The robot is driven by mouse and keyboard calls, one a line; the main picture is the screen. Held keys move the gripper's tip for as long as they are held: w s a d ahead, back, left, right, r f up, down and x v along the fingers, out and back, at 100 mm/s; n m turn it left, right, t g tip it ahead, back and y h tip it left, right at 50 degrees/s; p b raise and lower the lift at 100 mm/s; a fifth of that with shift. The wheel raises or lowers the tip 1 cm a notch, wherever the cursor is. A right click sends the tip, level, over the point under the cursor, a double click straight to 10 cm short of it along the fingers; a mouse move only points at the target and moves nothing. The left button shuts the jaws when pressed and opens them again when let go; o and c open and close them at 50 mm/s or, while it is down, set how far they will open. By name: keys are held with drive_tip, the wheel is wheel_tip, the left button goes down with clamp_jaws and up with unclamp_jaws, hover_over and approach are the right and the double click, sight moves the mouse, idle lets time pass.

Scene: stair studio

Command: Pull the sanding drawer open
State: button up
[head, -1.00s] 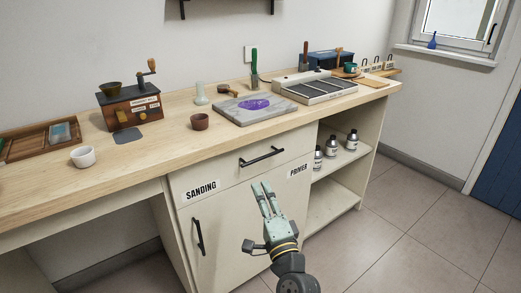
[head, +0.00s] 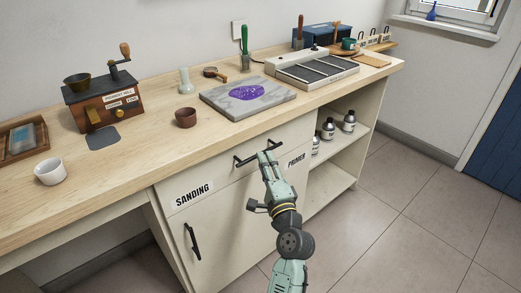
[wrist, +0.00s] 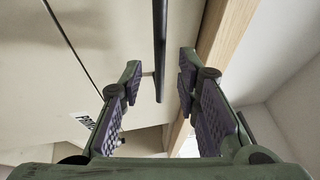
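My gripper (head: 267,154) is at the right part of this handle. In the wrist view the gripper (wrist: 161,70) is open, with the handle bar (wrist: 160,45) between the two fingers. Gaps show on both sides of the bar, so the fingers do not appear to press on it.
A cabinet door with a vertical black handle (head: 193,241) is below. Open shelves with several bottles (head: 328,129) stand to the right. The wooden worktop (head: 150,150) above holds a stone slab (head: 280,101), a brown cup (head: 186,117) and a grinder box (head: 103,107). The floor at right is clear.

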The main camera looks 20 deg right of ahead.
drive_tip(key=shift+w+d+r+p, duration=0.1)
drive_tip(key=shift+w+r+p, duration=0.1)
drive_tip(key=shift+w, duration=0.9)
drive_tip(key=shift+w+r+p, duration=0.15)
drive_tip(key=shift+w+p, duration=0.05)
drive_tip(key=shift+w, duration=0.9)
drive_tip(key=shift+c, duration=0.2)
clamp_jaws()
